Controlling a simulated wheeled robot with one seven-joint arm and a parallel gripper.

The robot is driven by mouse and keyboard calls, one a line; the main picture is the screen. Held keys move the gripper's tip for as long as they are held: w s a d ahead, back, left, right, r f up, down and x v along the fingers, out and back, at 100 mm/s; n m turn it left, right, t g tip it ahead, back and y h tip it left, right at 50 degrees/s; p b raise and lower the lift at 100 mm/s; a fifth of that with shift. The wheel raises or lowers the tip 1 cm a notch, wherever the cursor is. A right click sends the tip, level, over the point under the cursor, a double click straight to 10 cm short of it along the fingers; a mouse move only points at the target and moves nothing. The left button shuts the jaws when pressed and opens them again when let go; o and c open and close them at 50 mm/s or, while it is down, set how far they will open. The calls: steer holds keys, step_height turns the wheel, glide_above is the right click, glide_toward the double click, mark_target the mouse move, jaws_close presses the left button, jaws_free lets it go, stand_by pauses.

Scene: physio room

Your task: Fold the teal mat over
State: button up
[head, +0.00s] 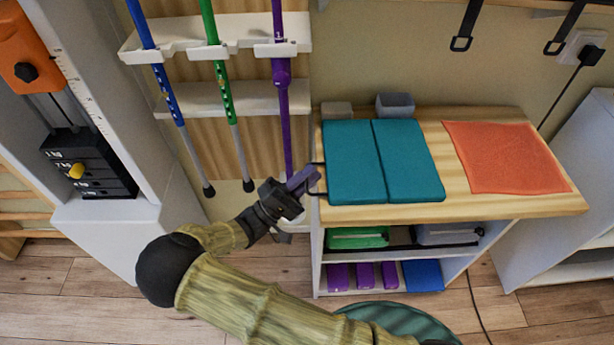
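The teal mat (351,165) lies flat and unfolded on the wooden top of a low shelf unit. It has two panels side by side with a seam between them; the right panel (408,160) lies flat too. My gripper (320,179) is at the left edge of the mat, reaching in from the left. Its two thin dark fingers are apart, one towards the back and one towards the front of that edge. It looks open with nothing held. Whether the fingertips touch the mat cannot be told.
An orange cloth (507,157) lies right of the mat on the wooden top (460,209). A grey tub (395,105) and a small beige block (336,110) stand behind it. Blue (166,92), green (222,90) and purple (282,110) poles hang on the left rack.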

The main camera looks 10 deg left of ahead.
steer(key=shift+c, duration=0.5)
jaws_close()
steer(key=shift+r, duration=0.1)
